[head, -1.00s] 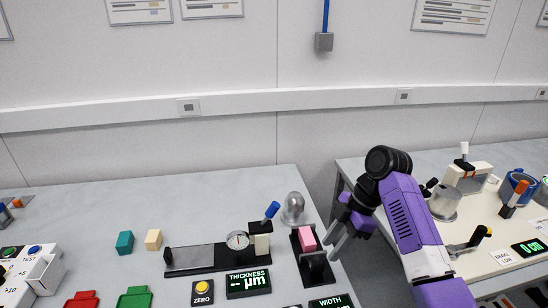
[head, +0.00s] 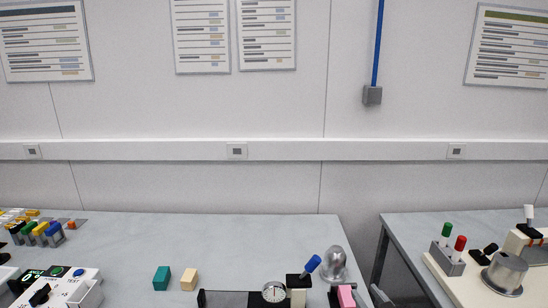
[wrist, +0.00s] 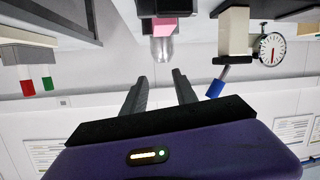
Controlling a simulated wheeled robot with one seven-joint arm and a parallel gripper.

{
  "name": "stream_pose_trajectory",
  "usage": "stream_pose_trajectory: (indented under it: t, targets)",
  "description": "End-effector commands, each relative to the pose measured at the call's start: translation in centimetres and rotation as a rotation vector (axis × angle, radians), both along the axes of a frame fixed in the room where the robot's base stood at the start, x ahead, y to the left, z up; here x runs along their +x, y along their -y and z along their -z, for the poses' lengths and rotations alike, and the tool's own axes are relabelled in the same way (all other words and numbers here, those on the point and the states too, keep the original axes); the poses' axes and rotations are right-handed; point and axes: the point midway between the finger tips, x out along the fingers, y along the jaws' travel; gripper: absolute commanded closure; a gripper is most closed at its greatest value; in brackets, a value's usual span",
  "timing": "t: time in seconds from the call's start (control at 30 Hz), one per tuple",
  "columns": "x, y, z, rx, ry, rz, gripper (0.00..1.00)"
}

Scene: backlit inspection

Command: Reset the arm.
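My gripper (wrist: 160,92) shows in the wrist view with its two dark fingers apart and nothing between them. The wrist view is upside down. A pink block (wrist: 164,27) on a dark stand lies beyond the fingertips, apart from them, with a shiny metal dome (wrist: 163,50) close by. In the head view the pink block (head: 346,296) and the dome (head: 335,262) are at the bottom, right of centre. Only a small grey piece, perhaps a fingertip, shows right of the block there. The rest of my arm is out of that view.
A dial gauge (head: 274,292) with a blue-handled lever (head: 313,264) stands left of the pink block. Teal (head: 161,278) and beige (head: 189,279) blocks lie farther left. A gap separates this table from the right one, which holds red and green handles (head: 459,246) and a metal cylinder (head: 504,272).

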Motion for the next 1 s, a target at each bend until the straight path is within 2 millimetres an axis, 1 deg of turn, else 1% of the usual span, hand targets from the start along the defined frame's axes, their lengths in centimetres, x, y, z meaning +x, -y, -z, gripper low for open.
stream_pose_trajectory:
  t: [0.03, 0.17, 0.2, 0.27, 0.3, 0.37, 0.4, 0.47, 0.5, 0.57, 0.6, 0.67, 0.7, 0.77, 0.8, 0.87, 0.9, 1.0]
  targets:
    - [-2.0, -0.2, 0.7, 0.032, 0.023, 0.028, 0.65]
    - [-6.6, -0.3, 1.0, 0.104, 0.097, 0.097, 0.65]
    - [-8.2, -0.3, 1.0, 0.124, 0.118, 0.114, 0.65]
    - [-10.5, -0.4, 0.9, 0.150, 0.148, 0.137, 0.65]
    - [-12.1, -0.4, 0.9, 0.166, 0.166, 0.152, 0.65]
    - [-14.5, -0.4, 0.7, 0.185, 0.192, 0.172, 0.65]
    - [-16.1, -0.5, 0.6, 0.197, 0.207, 0.181, 0.65]
    - [-18.5, -0.5, 0.3, 0.213, 0.228, 0.194, 0.65]
    - [-20.1, -0.5, 0.1, 0.221, 0.239, 0.201, 0.65]
    - [-22.5, -0.6, -0.4, 0.231, 0.256, 0.210, 0.65]
    - [-24.0, -0.7, -0.7, 0.237, 0.264, 0.213, 0.65]
    - [-26.4, -0.8, -1.1, 0.241, 0.273, 0.216, 0.65]
    - [-27.8, -0.8, -1.5, 0.243, 0.279, 0.217, 0.65]
    - [-30.1, -0.9, -2.0, 0.243, 0.281, 0.216, 0.65]
    - [-31.5, -1.0, -2.4, 0.241, 0.280, 0.215, 0.65]
    - [-33.5, -1.2, -2.9, 0.236, 0.273, 0.209, 0.65]
    - [-34.9, -1.2, -3.1, 0.230, 0.265, 0.206, 0.65]
    - [-38.1, -1.5, -3.6, 0.207, 0.230, 0.191, 0.65]
